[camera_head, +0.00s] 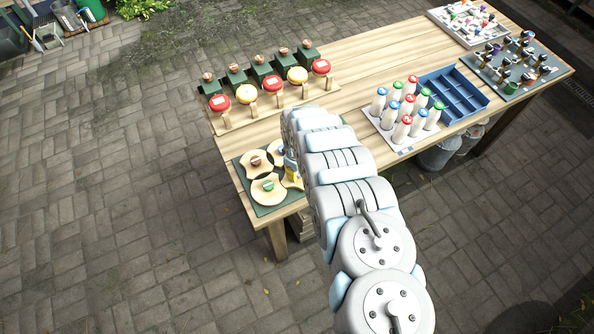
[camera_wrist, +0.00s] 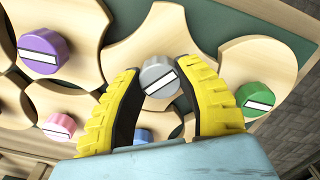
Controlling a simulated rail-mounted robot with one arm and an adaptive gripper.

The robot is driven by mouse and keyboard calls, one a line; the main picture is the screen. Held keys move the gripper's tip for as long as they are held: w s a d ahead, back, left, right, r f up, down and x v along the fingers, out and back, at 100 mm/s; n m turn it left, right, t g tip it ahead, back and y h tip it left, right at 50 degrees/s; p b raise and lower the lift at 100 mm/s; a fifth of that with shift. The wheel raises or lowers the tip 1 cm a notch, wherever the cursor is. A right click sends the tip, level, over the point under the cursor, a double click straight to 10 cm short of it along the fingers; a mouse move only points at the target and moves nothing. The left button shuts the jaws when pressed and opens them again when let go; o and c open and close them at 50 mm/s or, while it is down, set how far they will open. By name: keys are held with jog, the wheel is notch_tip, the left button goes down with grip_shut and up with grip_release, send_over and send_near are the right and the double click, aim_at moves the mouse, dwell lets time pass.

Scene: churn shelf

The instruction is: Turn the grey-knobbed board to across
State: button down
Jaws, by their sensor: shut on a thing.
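In the wrist view, the grey knob (camera_wrist: 158,76) has a white bar that slants, lower at its left end. It sits on a pale wooden board with scooped sides (camera_wrist: 148,42). My gripper (camera_wrist: 161,70) has its two yellow ribbed fingers on either side of this knob, shut on it. The lower part of the board is hidden by the fingers.
Neighbouring boards carry a purple knob (camera_wrist: 43,52), a pink knob (camera_wrist: 60,126), a blue knob (camera_wrist: 142,136) and a green knob (camera_wrist: 258,97), close around the fingers. White bottles with coloured caps (camera_head: 404,118) stand right of my arm, beside a blue crate (camera_head: 478,98).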

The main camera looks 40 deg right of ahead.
jog(key=n, duration=0.3)
jog(key=shift+n, duration=2.1)
jog(key=c, duration=0.6)
grip_release()
jog(key=shift+r, duration=0.1)
notch_tip(320, 180, up, 12)
